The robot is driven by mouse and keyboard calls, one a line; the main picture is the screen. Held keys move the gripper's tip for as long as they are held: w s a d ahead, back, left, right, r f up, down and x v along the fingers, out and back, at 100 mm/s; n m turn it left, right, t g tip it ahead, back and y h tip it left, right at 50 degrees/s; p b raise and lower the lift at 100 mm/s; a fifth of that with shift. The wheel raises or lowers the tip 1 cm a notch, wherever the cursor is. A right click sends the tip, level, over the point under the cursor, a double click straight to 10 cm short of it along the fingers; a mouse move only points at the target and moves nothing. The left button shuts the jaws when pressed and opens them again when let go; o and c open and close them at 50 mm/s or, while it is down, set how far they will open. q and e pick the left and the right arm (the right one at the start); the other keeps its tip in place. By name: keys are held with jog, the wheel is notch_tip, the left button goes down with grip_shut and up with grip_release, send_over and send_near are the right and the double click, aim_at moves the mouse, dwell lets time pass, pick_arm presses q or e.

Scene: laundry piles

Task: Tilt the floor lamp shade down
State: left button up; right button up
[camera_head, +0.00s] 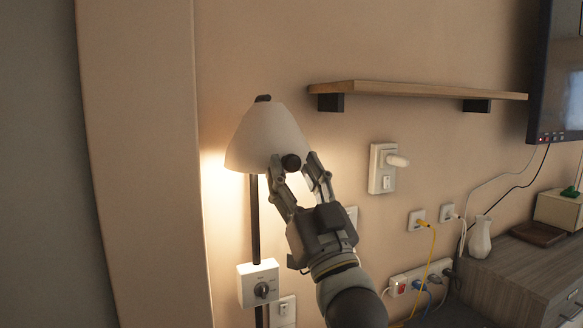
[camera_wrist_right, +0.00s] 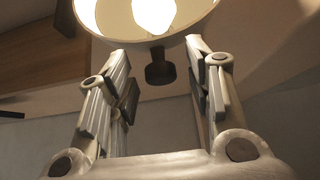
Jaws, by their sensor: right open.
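The floor lamp has a white cone-shaped shade (camera_head: 264,135) with a dark cap on top and a round dark knob (camera_head: 291,162) at its lower rim. Its dark pole (camera_head: 254,215) runs down behind a white box with a dial. The lamp is lit. My right gripper (camera_head: 294,162) is open, with its fingers on either side of the knob in the head view. In the right wrist view the shade's open underside (camera_wrist_right: 150,18) and bulb show above, and the knob (camera_wrist_right: 159,68) sits between the open fingers, near the tips. Contact cannot be told. My left gripper is not in view.
A wooden wall shelf (camera_head: 420,91) is right of the shade. A wall switch with a white fitting (camera_head: 383,168) is right of my gripper. Outlets with cables, a white vase (camera_head: 479,238) and a wooden cabinet (camera_head: 520,268) stand farther right. A wall edge is at left.

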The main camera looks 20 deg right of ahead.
jog(key=shift+v, duration=2.85)
jog(key=shift+d, duration=0.1)
